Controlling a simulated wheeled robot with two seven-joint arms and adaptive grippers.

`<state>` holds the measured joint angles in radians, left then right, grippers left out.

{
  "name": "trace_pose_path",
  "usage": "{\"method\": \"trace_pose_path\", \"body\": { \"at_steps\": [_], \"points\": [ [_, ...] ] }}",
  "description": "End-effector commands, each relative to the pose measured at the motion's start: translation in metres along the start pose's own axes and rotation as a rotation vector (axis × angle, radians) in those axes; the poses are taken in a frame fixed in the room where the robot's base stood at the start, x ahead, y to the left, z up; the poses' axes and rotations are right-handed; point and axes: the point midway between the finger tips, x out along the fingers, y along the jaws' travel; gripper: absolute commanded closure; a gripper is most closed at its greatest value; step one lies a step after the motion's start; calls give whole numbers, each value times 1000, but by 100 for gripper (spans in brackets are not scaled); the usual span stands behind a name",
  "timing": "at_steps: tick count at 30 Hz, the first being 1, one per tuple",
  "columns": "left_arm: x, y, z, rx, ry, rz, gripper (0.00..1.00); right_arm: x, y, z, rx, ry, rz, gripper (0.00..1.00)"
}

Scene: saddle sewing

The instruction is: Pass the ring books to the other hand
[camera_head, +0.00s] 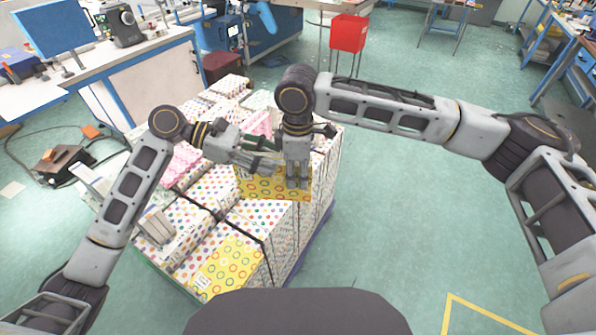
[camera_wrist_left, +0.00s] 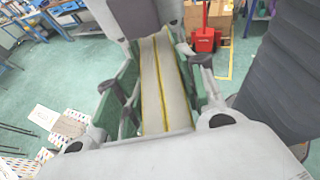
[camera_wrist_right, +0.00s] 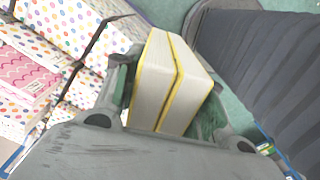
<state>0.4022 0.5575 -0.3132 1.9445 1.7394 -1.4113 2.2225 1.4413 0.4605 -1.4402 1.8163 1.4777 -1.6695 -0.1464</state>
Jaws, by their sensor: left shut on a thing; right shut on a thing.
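Two ring books (camera_head: 262,187) with yellow ring-patterned covers are held together above the stack of boxes. My left gripper (camera_head: 268,165) is shut on them from the left. My right gripper (camera_head: 298,180) is shut on them from above. In the left wrist view the books (camera_wrist_left: 163,85) show their white page edges and yellow covers between the fingers. In the right wrist view the books (camera_wrist_right: 158,80) also stand between the fingers, page edges toward the camera. Another yellow ring-patterned cover (camera_head: 226,268) lies at the front left of the stack.
The dotted boxes (camera_head: 285,235) form a large stack under the grippers, with dark straps across it. Pink books (camera_head: 186,165) lie on its left part. A white workbench (camera_head: 150,75) stands behind left. A red bin (camera_head: 347,33) stands at the back.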

Motion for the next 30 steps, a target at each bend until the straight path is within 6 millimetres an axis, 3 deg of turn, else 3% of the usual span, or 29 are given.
{"method": "trace_pose_path", "body": {
  "at_steps": [1, 6, 8, 9, 14, 30],
  "points": [
    [0, 0, 2, 2, -3, 0, 100, 0, 0, 0, 1, 0, 1, 80],
    [0, 0, 2, 2, -3, 0, 100, 0, 0, 0, 1, 0, 1, 100],
    [0, 0, 2, 2, -3, 0, 100, 0, 0, 0, 1, 0, 1, 100],
    [0, 0, 2, 2, -3, 0, 58, -2, 1, 0, 1, 3, 3, 100],
    [0, 0, 1, 1, -2, -1, 37, -2, 1, 0, 1, 3, 3, 100],
    [-6, 0, 0, -1, 0, 0, 35, -2, 1, 0, 0, 3, 3, 100]
  ]
}}
